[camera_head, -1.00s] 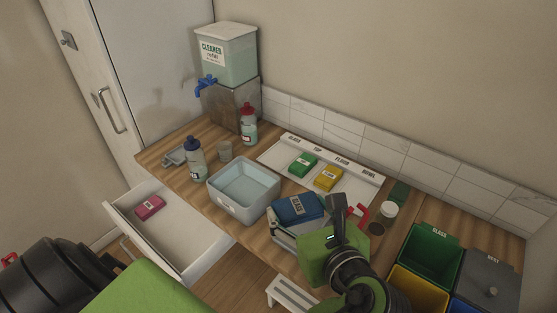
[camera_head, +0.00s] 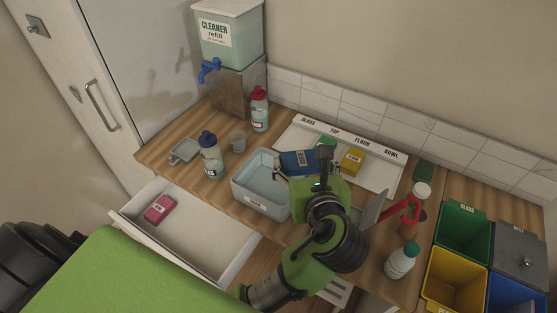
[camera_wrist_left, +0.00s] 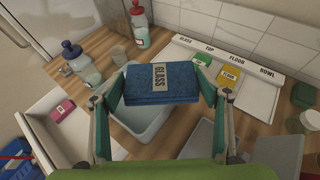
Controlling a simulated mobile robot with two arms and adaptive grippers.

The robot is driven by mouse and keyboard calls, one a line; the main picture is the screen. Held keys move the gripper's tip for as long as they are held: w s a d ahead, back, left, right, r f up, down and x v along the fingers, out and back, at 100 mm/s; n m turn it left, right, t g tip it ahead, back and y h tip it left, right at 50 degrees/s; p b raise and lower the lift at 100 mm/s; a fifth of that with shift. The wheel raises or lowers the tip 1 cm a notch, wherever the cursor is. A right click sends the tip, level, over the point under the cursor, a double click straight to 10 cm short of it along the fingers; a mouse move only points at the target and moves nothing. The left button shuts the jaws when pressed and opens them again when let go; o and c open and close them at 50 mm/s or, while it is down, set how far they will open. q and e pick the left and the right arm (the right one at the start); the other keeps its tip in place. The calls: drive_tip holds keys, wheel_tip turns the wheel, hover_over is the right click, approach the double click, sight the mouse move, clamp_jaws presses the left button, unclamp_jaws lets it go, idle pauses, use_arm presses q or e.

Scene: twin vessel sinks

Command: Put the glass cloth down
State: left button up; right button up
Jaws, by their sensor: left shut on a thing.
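The blue glass cloth (camera_head: 297,162), a folded pad with a GLASS label, is held between the fingers of my left gripper (camera_head: 301,166). In the left wrist view the cloth (camera_wrist_left: 160,83) is level and gripped at both ends. It appears raised, over the far side of the pale blue basin (camera_head: 262,198). Behind it lies the white tray (camera_head: 378,176), labelled GLASS, TOP, FLOOR and BOWL. A green cloth (camera_wrist_left: 202,59) and a yellow cloth (camera_head: 353,161) lie at TOP and FLOOR. The GLASS place (camera_wrist_left: 178,47) looks bare. My right gripper does not show.
Two spray-type bottles, one blue-capped (camera_head: 210,156) and one red-capped (camera_head: 259,110), stand left of the tray. A pink cloth (camera_head: 160,208) lies in the open drawer (camera_head: 205,233). A red-handled tool (camera_head: 407,212), a white bottle (camera_head: 400,261) and coloured bins (camera_head: 466,230) are at right.

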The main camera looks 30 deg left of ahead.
use_arm(q)
drive_tip(key=w+d+f+m+h+p, duration=0.1)
drive_tip(key=w+d+f+m+h, duration=0.1)
drive_tip(key=w+f, duration=0.1)
drive_tip(key=w+d+f+m+t+h+p, duration=0.1)
drive_tip(key=w+d+f+m+h, duration=0.2)
drive_tip(key=w+f, duration=0.1)
drive_tip(key=w+d+f+m+t+h+p, duration=0.1)
drive_tip(key=w+d+f+m+h, duration=0.1)
drive_tip(key=f, duration=0.4)
drive_tip(key=shift+w+d+m+h, duration=0.2)
drive_tip(key=shift+w+h, duration=0.15)
drive_tip(key=shift+w, duration=0.2)
drive_tip(key=shift+w+d+m+h, duration=0.1)
drive_tip(key=shift+w+d+h, duration=0.05)
drive_tip(key=shift+w+h, duration=0.3)
drive_tip(key=shift+w+f, duration=0.1)
drive_tip(key=shift+f, duration=2.3)
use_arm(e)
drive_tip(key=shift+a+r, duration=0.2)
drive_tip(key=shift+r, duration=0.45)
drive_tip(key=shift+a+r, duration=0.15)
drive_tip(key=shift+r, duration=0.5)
use_arm(q)
drive_tip(key=shift+b, duration=0.35)
drive_tip(key=o, duration=0.7)
drive_tip(key=shift+f, duration=0.1)
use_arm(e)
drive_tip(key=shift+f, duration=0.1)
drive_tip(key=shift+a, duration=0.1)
